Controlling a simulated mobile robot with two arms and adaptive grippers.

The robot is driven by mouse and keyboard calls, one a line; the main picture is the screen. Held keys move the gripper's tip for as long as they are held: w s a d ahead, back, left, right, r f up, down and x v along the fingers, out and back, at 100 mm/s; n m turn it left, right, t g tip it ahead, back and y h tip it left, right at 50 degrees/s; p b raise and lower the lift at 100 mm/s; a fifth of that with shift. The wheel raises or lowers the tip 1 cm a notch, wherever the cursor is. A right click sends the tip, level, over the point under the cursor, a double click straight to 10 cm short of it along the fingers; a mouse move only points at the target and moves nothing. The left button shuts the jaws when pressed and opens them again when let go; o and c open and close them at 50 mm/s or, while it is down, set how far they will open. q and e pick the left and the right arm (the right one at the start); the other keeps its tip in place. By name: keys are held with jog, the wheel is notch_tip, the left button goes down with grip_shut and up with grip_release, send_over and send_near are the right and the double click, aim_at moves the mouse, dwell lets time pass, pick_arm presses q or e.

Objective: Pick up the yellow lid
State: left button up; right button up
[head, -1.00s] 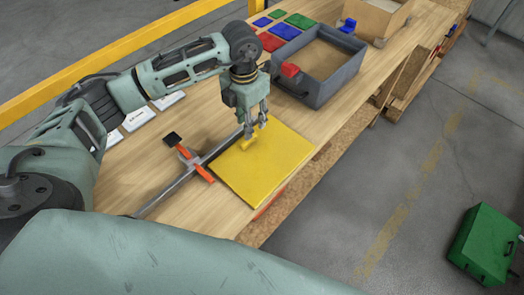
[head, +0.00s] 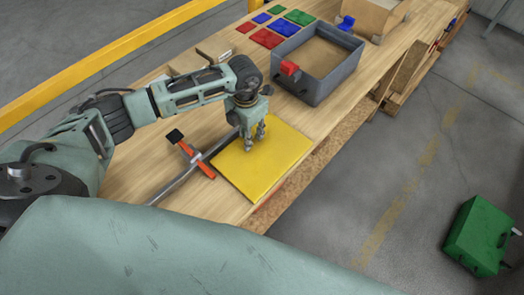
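The yellow lid (head: 264,167) is a flat square plate lying on the wooden workbench. My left gripper (head: 255,138) points down over the lid's far left part, with its fingertips low at the lid. The two fingers stand a little apart, at the place of the lid's small yellow handle. The fingers mostly hide the handle, so I cannot tell whether they press on it. My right gripper is not in view.
A bar clamp with orange parts (head: 195,159) lies just left of the lid on the bench (head: 185,205). A grey bin (head: 318,88) with a red block (head: 290,68) stands beyond. Red, blue and green plates lie behind. A green box (head: 480,236) is on the floor.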

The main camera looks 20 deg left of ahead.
pick_arm(q)
grip_shut()
jog(key=shift+w+r, duration=0.1)
jog(key=shift+r, duration=0.05)
